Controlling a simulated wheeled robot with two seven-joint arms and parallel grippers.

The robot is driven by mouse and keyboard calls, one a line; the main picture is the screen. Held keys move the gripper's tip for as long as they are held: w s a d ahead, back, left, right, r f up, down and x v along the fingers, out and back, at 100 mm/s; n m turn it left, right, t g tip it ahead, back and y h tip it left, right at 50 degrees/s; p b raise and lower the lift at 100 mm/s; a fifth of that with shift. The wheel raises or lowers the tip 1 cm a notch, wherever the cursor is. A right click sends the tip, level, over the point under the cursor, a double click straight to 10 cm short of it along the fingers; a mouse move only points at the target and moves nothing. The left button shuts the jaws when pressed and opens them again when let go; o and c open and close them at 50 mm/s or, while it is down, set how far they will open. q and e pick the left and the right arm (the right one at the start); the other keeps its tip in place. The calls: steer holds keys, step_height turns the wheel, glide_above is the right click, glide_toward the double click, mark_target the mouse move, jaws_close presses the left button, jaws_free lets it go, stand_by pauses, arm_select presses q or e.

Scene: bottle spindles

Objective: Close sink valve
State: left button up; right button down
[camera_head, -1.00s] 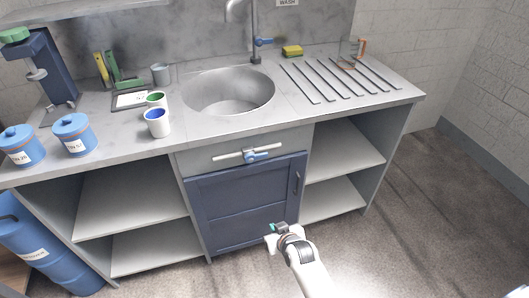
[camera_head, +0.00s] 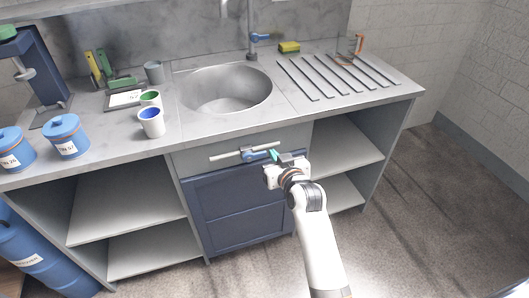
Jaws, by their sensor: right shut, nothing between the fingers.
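A white horizontal pipe with a blue valve handle (camera_head: 251,155) is mounted on the grey front panel below the round sink (camera_head: 228,90). The handle appears to lie roughly along the pipe. My right gripper (camera_head: 275,156) is shut and empty, just right of the blue handle and in front of the pipe's right part. I cannot tell whether its teal fingertips touch the handle or the pipe. The tap (camera_head: 251,40) behind the sink also has a blue lever. My left gripper is not in view.
A blue cabinet door (camera_head: 235,210) is under the panel. Open shelves are on both sides. Cups, including a blue-lined one (camera_head: 151,123), and blue canisters (camera_head: 66,137) stand on the left counter. A yellow sponge (camera_head: 289,47) lies behind the drain grooves.

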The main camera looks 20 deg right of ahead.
glide_above(264, 152)
steer(key=s, duration=0.3)
step_height(264, 152, down, 2)
steer(key=shift+w+a+f+b, duration=0.15)
steer(key=shift+w+f+b, duration=0.1)
steer(key=shift+f, duration=0.85)
steer(key=shift+w+a+f+b, duration=0.1)
steer(key=shift+w+f, duration=0.1)
steer(key=shift+f, duration=0.85)
